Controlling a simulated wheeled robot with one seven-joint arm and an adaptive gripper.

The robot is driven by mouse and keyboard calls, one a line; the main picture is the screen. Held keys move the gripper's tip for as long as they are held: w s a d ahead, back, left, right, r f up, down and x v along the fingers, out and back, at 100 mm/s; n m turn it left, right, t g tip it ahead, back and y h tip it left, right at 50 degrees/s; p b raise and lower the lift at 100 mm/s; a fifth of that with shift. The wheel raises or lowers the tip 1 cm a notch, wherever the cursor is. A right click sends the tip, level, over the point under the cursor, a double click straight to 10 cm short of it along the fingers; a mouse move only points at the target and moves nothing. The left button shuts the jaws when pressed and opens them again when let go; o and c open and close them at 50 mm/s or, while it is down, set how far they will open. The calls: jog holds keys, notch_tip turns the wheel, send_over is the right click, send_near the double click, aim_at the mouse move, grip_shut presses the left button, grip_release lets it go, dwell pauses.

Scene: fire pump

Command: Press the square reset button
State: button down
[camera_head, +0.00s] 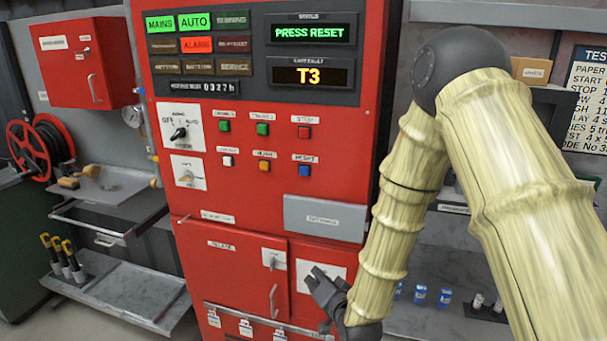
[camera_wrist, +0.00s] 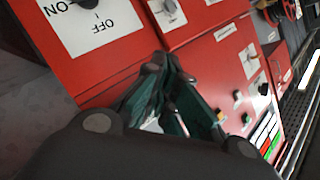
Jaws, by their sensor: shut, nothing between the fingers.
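The square blue button (camera_head: 305,170) under the RESET label sits at the right end of the lower button row on the red cabinet (camera_head: 345,120). The display (camera_head: 312,33) reads PRESS RESET. My gripper (camera_head: 316,277) is below the button, in front of the lower right cabinet door, near its white switch plate. In the wrist view my gripper's fingers (camera_wrist: 162,66) are together and hold nothing. That view shows the red panel sideways, with an ON/OFF plate (camera_wrist: 90,22) close by. The fingers partly cover the button area there, and I cannot make out the blue button clearly.
A grey plate (camera_head: 324,218) lies between the buttons and my gripper. Shelves with tools (camera_head: 65,260) stand at the left.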

aim_at(304, 171)
jog(key=w+a+r+t+y, duration=0.1)
jog(key=a+r, duration=0.1)
jog(key=r, duration=0.5)
jog(key=w+a+r+t+y, duration=0.1)
jog(key=w+a+r+t, duration=0.1)
jog(key=r, duration=0.5)
jog(key=w+a+r+m+t+y, duration=0.1)
jog(key=a+r, duration=0.2)
jog(key=r, duration=0.4)
jog(key=shift+w+r+t+y, duration=0.25)
jog(key=shift+r+t+y, duration=0.05)
jog(key=shift+r+t, duration=0.1)
jog(key=shift+w+a, duration=0.1)
jog(key=shift+w+d, duration=0.45)
jog(key=shift+w, duration=0.9)
jog(key=shift+w+d, duration=0.45)
jog(key=shift+w, duration=0.95)
jog(key=shift+w+d, duration=0.45)
jog(key=shift+w, duration=0.9)
jog(key=shift+w, duration=0.15)
jog(key=shift+w+d, duration=0.15)
jog(key=shift+w, duration=0.1)
